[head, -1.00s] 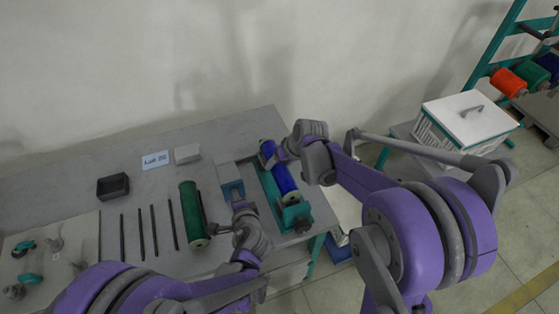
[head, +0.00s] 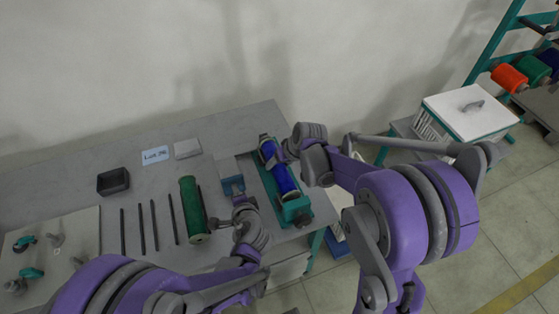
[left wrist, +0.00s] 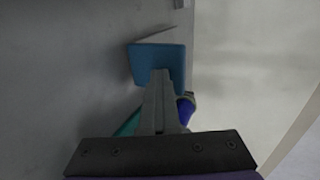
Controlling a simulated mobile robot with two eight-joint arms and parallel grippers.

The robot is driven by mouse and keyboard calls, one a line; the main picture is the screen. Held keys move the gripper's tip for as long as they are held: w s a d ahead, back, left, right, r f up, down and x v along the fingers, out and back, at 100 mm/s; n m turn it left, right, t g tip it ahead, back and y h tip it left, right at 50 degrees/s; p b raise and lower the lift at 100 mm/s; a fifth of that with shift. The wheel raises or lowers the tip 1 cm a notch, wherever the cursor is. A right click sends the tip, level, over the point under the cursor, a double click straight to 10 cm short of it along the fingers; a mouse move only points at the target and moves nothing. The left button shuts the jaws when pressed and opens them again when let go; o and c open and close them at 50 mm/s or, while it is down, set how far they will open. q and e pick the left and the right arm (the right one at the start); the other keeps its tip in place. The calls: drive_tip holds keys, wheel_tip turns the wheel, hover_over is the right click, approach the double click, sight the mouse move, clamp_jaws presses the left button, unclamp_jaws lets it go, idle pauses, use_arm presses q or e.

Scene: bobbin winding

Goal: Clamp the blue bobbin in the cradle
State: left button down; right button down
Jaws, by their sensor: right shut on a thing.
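The blue bobbin (head: 284,178) lies lengthwise along the teal cradle (head: 296,210) at the right end of the table. My right gripper (head: 279,153) is shut on the bobbin near its far end; its fingers hide part of it. Whether the bobbin rests fully on the cradle I cannot tell. My left gripper (head: 239,203) hangs left of the cradle, close to a small blue block (head: 232,185). In the left wrist view its fingers (left wrist: 160,85) look shut together, in front of the blue block (left wrist: 158,62). A blue piece (left wrist: 186,108) of the bobbin shows behind them.
A green bobbin (head: 192,208) lies left of my left gripper, with several dark rods (head: 141,230) beyond it. A white-lidded crate (head: 470,110) stands off to the right.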

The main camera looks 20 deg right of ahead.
unclamp_jaws()
idle(0.3)
drive_tip(key=shift+v, duration=4.05)
drive_tip(key=shift+f, duration=0.1)
use_arm(q)
drive_tip(key=shift+s+a+b, duration=0.2)
drive_tip(key=shift+s+b, duration=0.65)
drive_tip(key=shift+s, duration=2.65)
use_arm(e)
drive_tip(key=shift+s+f, duration=0.25)
drive_tip(key=shift+f, duration=0.9)
